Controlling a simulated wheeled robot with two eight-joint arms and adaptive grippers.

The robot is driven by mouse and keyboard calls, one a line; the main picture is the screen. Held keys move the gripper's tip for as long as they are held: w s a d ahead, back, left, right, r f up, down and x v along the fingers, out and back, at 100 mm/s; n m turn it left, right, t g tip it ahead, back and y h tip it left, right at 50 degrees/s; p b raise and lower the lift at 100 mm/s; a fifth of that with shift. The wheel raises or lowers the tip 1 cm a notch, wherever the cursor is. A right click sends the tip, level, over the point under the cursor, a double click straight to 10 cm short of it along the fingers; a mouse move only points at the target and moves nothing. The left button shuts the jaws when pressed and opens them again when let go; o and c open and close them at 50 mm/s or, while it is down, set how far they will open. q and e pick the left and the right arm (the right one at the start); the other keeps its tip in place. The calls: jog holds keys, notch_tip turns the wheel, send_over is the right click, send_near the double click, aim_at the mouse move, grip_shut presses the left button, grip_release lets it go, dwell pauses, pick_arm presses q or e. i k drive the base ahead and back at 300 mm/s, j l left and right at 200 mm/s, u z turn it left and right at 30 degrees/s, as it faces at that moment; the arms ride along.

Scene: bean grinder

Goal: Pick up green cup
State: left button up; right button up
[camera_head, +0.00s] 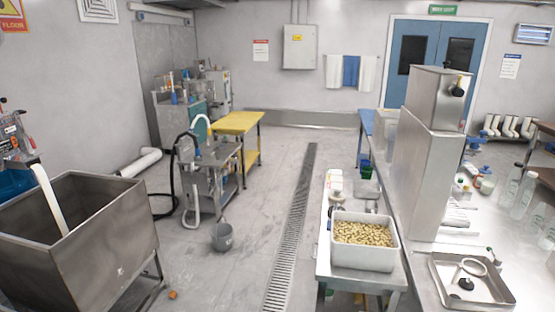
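Neither of my grippers can be made out in the head view.
A white bin of beans (364,258) stands at the bench's near end. The tall steel machine (425,175) rises to the right, with a metal tray (505,303) and bottles nearby. A steel hopper (80,240) stands at left. The drain-lined floor (265,225) is mostly clear; a grey bucket (222,239) stands there.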

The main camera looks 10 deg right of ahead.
aim_at(367, 172)
jog(key=i+j, duration=0.15)
jog(key=i, duration=1.05)
jog(key=i+j, duration=0.1)
jog(key=i, duration=1.15)
jog(key=i+j+z, duration=0.1)
jog(key=i+z, duration=0.25)
jog(key=i+j+z, duration=0.35)
jog(key=i, duration=0.15)
jog(key=i+j+z, duration=0.4)
jog(key=l+z, duration=0.1)
jog(key=z, duration=0.2)
